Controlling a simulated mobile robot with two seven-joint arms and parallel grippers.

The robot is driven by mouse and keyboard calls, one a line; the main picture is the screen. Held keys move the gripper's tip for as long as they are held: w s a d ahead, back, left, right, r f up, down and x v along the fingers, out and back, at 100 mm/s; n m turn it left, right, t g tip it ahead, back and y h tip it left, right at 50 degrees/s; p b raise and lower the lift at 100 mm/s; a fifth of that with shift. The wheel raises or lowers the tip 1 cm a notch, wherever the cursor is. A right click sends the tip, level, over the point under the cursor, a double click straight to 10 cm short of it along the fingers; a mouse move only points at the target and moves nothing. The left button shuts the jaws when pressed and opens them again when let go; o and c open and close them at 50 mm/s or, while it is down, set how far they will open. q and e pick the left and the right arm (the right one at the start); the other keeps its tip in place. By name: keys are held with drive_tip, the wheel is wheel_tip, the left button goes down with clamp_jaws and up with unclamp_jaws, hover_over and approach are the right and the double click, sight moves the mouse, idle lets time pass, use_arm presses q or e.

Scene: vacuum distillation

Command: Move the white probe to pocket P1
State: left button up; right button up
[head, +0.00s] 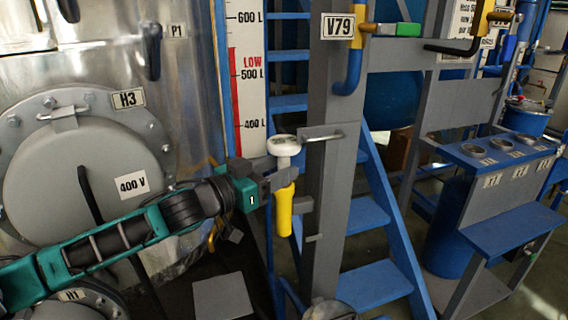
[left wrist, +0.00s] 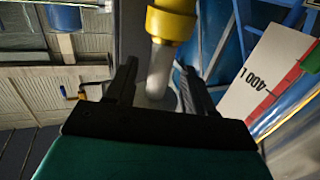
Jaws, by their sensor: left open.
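The white probe has a round white head (head: 284,146), a pale stem and a yellow lower part (head: 285,209). It hangs upright beside the grey post, near a small bracket (head: 320,135). My left gripper (head: 287,182) is at the stem, its jaws open. In the left wrist view, the probe's pale stem (left wrist: 159,70) lies between the two spread fingers (left wrist: 158,82), with the yellow part (left wrist: 171,20) beyond. Contact cannot be told. Several round pockets (head: 473,150) sit in the blue stand at right; their tags are too small to read surely. My right gripper is out of view.
The grey post (head: 330,220) stands just right of the probe. Blue stairs (head: 365,215) are behind it. A V79 valve (head: 358,45) is above.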

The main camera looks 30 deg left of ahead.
sight(271, 146)
use_arm(q)
drive_tip(key=shift+w+d, duration=0.1)
drive_tip(key=shift+w, duration=0.2)
clamp_jaws()
idle(0.9)
drive_tip(key=shift+r, duration=0.15)
idle(0.3)
drive_tip(key=shift+r+p, duration=2.4)
drive_tip(key=shift+p, duration=0.35)
drive_tip(key=shift+r, duration=0.1)
drive_tip(key=shift+r, duration=2.35)
